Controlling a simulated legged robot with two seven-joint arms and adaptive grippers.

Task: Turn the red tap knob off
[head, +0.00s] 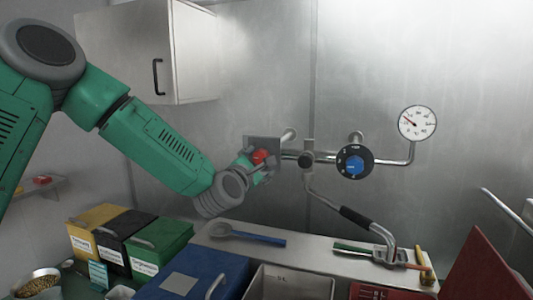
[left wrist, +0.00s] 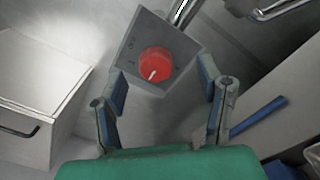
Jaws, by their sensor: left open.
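The red tap knob (left wrist: 155,64) sits on a square grey plate (left wrist: 133,38) on the pipe and carries a white pointer line. In the left wrist view it lies beyond and between the fingertips of my left gripper (left wrist: 163,80), which is open. In the head view the red knob (head: 260,156) is partly hidden by my left gripper (head: 262,168), which is right at it. Contact cannot be told. My right gripper does not show.
A blue dial (head: 355,162) and a pressure gauge (head: 417,123) are on the pipe to the right. A blue-handled spoon (head: 250,235) lies on the ledge below. A white cabinet (head: 150,55) hangs upper left. Yellow, black and green bins (head: 160,250) stand below my left arm.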

